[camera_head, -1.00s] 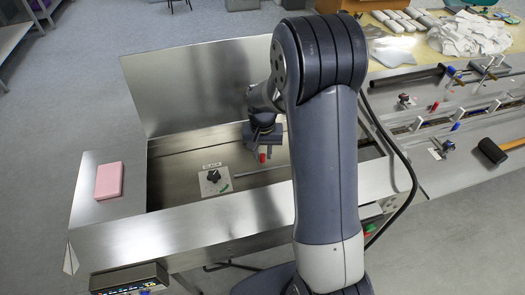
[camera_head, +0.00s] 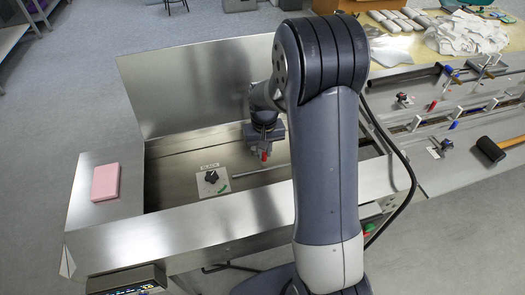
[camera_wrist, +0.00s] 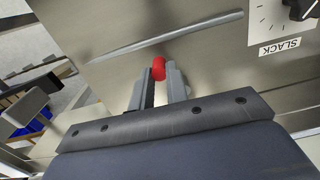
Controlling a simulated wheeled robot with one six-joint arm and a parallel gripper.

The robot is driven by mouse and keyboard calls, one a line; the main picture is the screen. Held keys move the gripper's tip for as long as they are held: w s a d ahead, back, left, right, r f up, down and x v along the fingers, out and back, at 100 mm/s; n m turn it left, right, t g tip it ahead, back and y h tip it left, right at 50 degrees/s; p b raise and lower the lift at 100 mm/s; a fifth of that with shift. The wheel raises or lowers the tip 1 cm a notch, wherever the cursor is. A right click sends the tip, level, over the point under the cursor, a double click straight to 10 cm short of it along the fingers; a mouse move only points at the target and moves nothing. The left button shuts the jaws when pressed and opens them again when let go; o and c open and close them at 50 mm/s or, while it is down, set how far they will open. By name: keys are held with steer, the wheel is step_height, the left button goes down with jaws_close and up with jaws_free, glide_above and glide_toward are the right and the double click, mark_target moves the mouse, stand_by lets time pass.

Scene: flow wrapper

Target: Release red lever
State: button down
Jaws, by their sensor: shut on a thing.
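The red lever's rounded tip (camera_wrist: 158,67) shows between the fingertips of my gripper (camera_wrist: 158,82) in the wrist view. The fingers are shut on it, one on each side, and they hide its lower part. In the head view, the red tip (camera_head: 265,156) sticks out just below my gripper (camera_head: 264,147), inside the open steel housing. A grey metal rod (camera_wrist: 165,37) runs just beyond the red tip in the wrist view.
A black knob (camera_head: 211,177) on a white plate labelled SLACK stands left of my gripper. A pink block (camera_head: 106,182) lies on the steel ledge (camera_head: 85,215) at left. A raised steel panel (camera_head: 200,85) stands behind.

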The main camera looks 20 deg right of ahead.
mark_target(264, 153)
steer(key=c, duration=1.4)
jaws_free()
steer(key=shift+r, duration=0.1)
step_height(264, 153, up, 11)
steer(key=shift+f, duration=0.15)
step_height(264, 153, down, 11)
steer(key=shift+r, duration=0.2)
steer(key=shift+a+f, duration=0.1)
steer(key=shift+f, duration=0.05)
steer(key=shift+s+a+m, duration=0.1)
steer(key=shift+a+m, duration=0.25)
steer(key=shift+m, duration=0.65)
